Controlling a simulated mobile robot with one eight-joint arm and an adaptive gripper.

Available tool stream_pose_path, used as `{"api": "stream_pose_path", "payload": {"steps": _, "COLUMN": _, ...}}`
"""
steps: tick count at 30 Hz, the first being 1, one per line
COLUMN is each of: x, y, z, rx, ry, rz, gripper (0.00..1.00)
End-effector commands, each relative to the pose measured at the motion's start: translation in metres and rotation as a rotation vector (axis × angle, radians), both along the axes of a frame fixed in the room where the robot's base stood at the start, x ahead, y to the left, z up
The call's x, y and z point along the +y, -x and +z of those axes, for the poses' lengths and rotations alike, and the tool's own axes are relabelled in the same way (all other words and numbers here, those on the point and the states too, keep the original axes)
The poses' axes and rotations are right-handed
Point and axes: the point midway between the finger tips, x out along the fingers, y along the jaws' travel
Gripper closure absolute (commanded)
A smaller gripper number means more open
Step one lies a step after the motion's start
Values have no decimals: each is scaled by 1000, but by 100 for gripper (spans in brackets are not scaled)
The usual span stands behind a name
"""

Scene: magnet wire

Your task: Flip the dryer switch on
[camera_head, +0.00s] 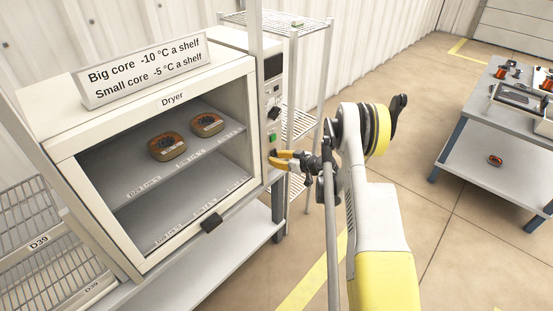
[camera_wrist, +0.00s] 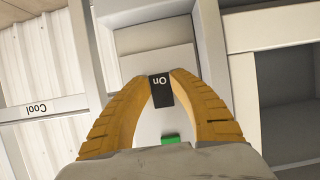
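The dryer (camera_head: 172,97) is a large cream cabinet at left in the head view, with a "Dryer" label and a see-through front. Its control panel (camera_head: 273,92) runs down the right side, with dark knobs and a green part (camera_head: 272,137). My gripper (camera_head: 273,160) is at the lower panel, below the green part. In the wrist view my gripper (camera_wrist: 161,80) has its yellow fingertips a little apart, around a black piece marked "On" (camera_wrist: 161,91), seen upside down. The green part (camera_wrist: 171,139) also shows there. I cannot tell whether the fingertips touch the black piece.
Two cores (camera_head: 167,146) (camera_head: 206,124) lie on the dryer's upper shelf. A sign (camera_head: 145,70) stands on top. A wire rack (camera_head: 305,125) is behind my gripper. A grey table (camera_head: 492,150) with spools stands at far right. The floor between is open.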

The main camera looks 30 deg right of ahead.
Motion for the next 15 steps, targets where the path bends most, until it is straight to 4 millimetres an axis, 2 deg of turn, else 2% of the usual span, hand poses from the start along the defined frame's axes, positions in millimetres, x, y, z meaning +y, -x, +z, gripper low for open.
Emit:
{"api": "stream_pose_path", "payload": {"steps": 10, "x": 0, "y": 0, "z": -1, "rx": -12, "ry": -5, "rz": 0, "gripper": 100}}
{"api": "stream_pose_path", "payload": {"steps": 15, "x": 1, "y": -1, "z": -5, "rx": -128, "ry": -48, "rz": 1, "gripper": 100}}
